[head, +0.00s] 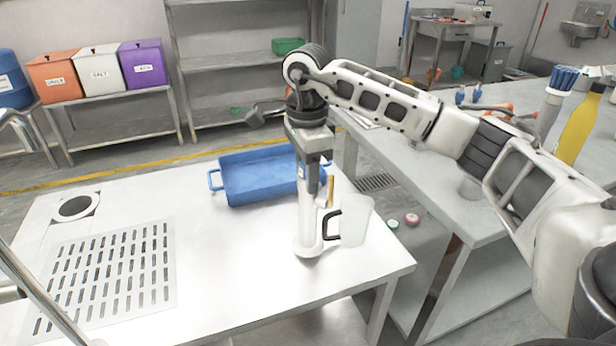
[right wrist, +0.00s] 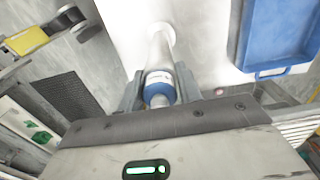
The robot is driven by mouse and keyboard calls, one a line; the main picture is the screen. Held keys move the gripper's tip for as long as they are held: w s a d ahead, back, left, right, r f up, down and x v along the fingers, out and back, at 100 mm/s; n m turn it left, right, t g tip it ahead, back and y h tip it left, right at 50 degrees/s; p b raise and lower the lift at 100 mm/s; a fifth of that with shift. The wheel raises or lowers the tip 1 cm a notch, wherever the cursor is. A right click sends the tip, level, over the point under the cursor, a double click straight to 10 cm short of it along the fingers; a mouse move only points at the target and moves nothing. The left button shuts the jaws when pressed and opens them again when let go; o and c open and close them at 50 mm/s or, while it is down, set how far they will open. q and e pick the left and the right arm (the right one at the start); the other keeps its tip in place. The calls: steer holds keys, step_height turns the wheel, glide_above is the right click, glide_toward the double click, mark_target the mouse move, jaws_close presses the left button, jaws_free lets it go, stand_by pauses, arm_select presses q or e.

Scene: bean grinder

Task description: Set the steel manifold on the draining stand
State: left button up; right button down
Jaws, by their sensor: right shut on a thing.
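My right gripper (head: 314,180) points down over the steel table and is shut on an upright pale tube (head: 308,222) with a flared foot. I take this tube for the steel manifold, though I cannot be sure. In the right wrist view its white shaft (right wrist: 160,48) and blue-banded top sit between the fingers (right wrist: 160,92). Its foot appears at the tabletop; I cannot tell whether it touches. A slotted draining panel (head: 112,262), perhaps the draining stand, lies at the table's left. My left gripper is not in view.
A clear jug (head: 356,222) with a black handle stands just right of the tube. A blue tray (head: 258,178) lies behind it. A round hole (head: 76,207) is at the far left. Shiny steel tubing (head: 38,292) crosses the left edge. The tabletop between panel and tube is clear.

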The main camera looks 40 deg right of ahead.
steer(key=shift+s+a, duration=0.1)
steer(key=shift+s, duration=0.15)
steer(key=shift+f, duration=0.55)
steer(key=shift+f, duration=0.15)
steer(key=c, duration=0.9)
jaws_free()
steer(key=shift+c, duration=0.2)
